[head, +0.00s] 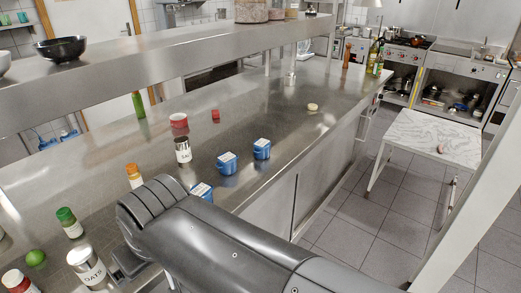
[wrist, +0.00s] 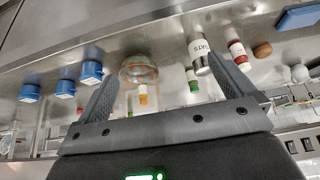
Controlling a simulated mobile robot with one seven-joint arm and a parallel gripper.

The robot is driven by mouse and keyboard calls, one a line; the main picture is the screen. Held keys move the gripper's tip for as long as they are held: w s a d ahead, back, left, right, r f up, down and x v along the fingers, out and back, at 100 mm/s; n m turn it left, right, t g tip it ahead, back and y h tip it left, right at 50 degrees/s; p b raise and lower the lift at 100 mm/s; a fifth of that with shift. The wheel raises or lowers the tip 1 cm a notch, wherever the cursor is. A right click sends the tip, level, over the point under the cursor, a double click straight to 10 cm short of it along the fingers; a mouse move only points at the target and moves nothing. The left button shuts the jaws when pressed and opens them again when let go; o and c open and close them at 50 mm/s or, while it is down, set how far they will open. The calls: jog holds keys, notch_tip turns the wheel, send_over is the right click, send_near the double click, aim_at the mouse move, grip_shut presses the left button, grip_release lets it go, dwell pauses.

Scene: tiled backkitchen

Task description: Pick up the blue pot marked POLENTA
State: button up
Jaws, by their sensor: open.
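Three blue pots with pale lids stand on the steel counter (head: 120,140). In the head view one pot (head: 227,164) and another (head: 262,150) stand in the open; the third pot (head: 203,191) is partly hidden by my arm. No marking on them is readable, so I cannot tell which is POLENTA. In the wrist view the pots (wrist: 91,74), (wrist: 65,89) and (wrist: 30,94) stand in a row at the left. My gripper (wrist: 163,70) is open with nothing between its fingers. The nearest pot is beside its left finger. In the head view my arm hides the fingers.
A can marked OATS (head: 86,266), a green-lidded jar (head: 69,222) and an orange-topped bottle (head: 134,176) stand at the left. A black-lidded jar (head: 183,150) and a red tin (head: 178,121) stand behind the pots. A steel shelf (head: 150,62) overhangs the counter.

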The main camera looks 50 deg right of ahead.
jog(key=shift+c, duration=0.8)
jog(key=w+d+r+m+h, duration=0.15)
jog(key=w+d+r, duration=0.35)
jog(key=w+d, duration=0.55)
jog(key=w+d+m+g, duration=0.1)
jog(key=w+d+m, duration=0.2)
jog(key=w+d, duration=1)
jog(key=m+g+h, duration=0.1)
jog(key=m, duration=0.3)
send_near(262, 143)
jog(key=shift+w+d+f+n, duration=0.2)
jog(key=shift+w+f+n, duration=0.05)
jog(key=shift+w+f, duration=0.25)
jog(key=shift+d+f, duration=0.2)
jog(key=shift+f, duration=0.05)
jog(key=x, duration=1)
jog(key=shift+s+f, duration=0.1)
jog(key=shift+f, duration=0.1)
